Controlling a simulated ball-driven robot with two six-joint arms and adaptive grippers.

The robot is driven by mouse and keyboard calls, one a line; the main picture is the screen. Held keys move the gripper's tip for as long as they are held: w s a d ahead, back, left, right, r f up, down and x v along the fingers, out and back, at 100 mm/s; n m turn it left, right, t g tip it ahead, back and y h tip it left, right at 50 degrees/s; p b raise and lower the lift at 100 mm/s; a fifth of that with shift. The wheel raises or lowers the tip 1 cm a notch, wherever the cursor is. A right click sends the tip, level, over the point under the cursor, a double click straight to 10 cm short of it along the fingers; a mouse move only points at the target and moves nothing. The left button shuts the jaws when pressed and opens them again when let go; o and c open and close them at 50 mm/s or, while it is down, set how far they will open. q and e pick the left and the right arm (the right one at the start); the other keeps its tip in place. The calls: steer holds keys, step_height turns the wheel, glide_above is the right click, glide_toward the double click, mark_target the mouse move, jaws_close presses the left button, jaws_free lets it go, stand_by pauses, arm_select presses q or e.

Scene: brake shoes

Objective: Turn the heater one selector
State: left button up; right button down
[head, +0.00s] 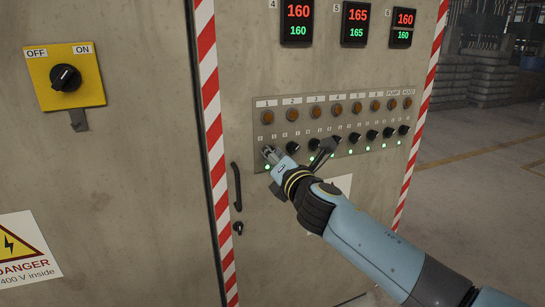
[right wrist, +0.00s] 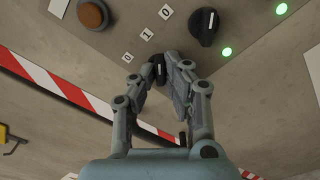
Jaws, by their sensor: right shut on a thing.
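The heater one selector is a small black knob (right wrist: 158,68) below the orange button marked 1 on the control panel (head: 261,160). My right gripper (head: 269,152) reaches it from the lower right, and its fingers cover most of the knob in the head view. In the right wrist view the fingers of my right gripper (right wrist: 164,73) are closed around the knob, one on each side. The knob's pointer is mostly hidden, so I cannot tell its setting. White labels (right wrist: 145,36) reading 0 and 1 lie beside it. My left gripper is not in view.
The second selector (right wrist: 204,25) sits close beside my fingers, with a green lamp (right wrist: 227,51) lit near it. More selectors continue to the right. A yellow OFF/ON switch (head: 66,77) and a door handle (head: 236,187) are to the left. Displays (head: 297,22) hang above.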

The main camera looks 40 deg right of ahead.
steer(key=c, duration=1.4)
jaws_free()
steer(key=v, duration=1.2)
steer(key=s+f+m+g, duration=0.2)
steer(key=s+f+g, duration=0.15)
steer(key=f, duration=0.75)
steer(key=s+f+m+g+y, duration=0.1)
steer(key=s+f+m+g, duration=0.2)
steer(key=f, duration=0.7)
steer(key=s+f+m+g, duration=0.2)
steer(key=s+f, duration=0.3)
steer(key=f, duration=0.6)
steer(key=s+a+f+m+g, duration=0.1)
steer(key=s+f+m, duration=0.4)
steer(key=s, duration=0.6)
steer(key=s+f+m+g+y, duration=0.1)
steer(key=s+f+m+g, duration=0.3)
steer(key=s, duration=0.8)
steer(key=s+a+f+m+g+y, duration=0.1)
steer(key=s+f+m+g, duration=0.2)
steer(key=s+f+m, duration=0.4)
steer(key=s+f, duration=0.3)
steer(key=s, duration=0.1)
steer(key=shift+s+a+f+m, duration=0.2)
steer(key=shift+a+m, duration=0.15)
steer(key=shift+m, duration=0.05)
